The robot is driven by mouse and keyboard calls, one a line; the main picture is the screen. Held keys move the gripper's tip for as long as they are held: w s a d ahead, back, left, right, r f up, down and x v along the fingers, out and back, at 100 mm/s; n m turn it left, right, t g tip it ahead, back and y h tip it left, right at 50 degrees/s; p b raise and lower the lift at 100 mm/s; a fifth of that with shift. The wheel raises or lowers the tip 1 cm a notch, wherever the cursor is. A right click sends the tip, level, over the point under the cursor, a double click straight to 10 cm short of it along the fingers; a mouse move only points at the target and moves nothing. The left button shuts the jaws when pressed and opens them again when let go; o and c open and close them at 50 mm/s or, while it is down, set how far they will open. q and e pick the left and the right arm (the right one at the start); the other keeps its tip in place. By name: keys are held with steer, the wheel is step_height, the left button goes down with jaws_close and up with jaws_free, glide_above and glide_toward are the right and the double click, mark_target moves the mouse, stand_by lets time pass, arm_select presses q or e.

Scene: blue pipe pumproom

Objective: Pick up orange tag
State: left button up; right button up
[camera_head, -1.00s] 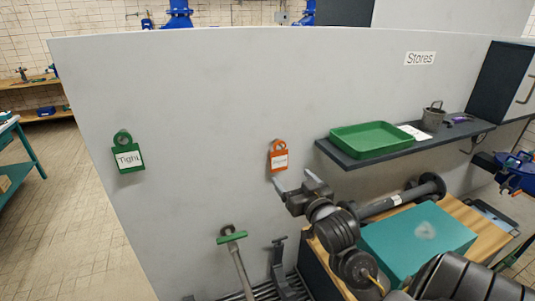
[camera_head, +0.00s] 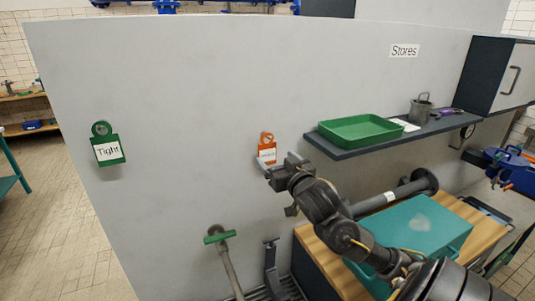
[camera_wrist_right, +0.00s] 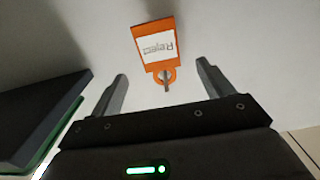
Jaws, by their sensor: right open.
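The orange tag (camera_head: 267,149) hangs on the grey partition wall, with a white label. In the right wrist view the orange tag (camera_wrist_right: 155,42) shows upside down; its label reads "Reject" and its ring sits on a small peg. My right gripper (camera_head: 273,161) is at the lower part of the tag in the head view, its jaws open. In the right wrist view the two fingers (camera_wrist_right: 162,82) stand apart, one on each side of the tag's ring end, with nothing between them touching either finger. My left gripper is not in view.
A green "Tight" tag (camera_head: 107,145) hangs farther left on the wall.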

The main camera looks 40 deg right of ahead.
mark_target(268, 151)
steer(key=p+x, duration=0.3)
steer(key=x, duration=0.1)
steer(key=shift+w+d, duration=0.1)
steer(key=shift+w, duration=0.25)
steer(key=shift+w+d+f, duration=0.15)
steer(key=shift+w+f, duration=0.1)
steer(key=shift+w, duration=0.15)
steer(key=shift+s, duration=0.1)
steer(key=shift+c, duration=1.1)
steer(key=c, duration=1.1)
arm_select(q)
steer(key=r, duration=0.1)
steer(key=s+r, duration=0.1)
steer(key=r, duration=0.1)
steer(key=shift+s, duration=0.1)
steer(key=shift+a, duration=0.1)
arm_select(e)
steer(key=shift+r, duration=0.1)
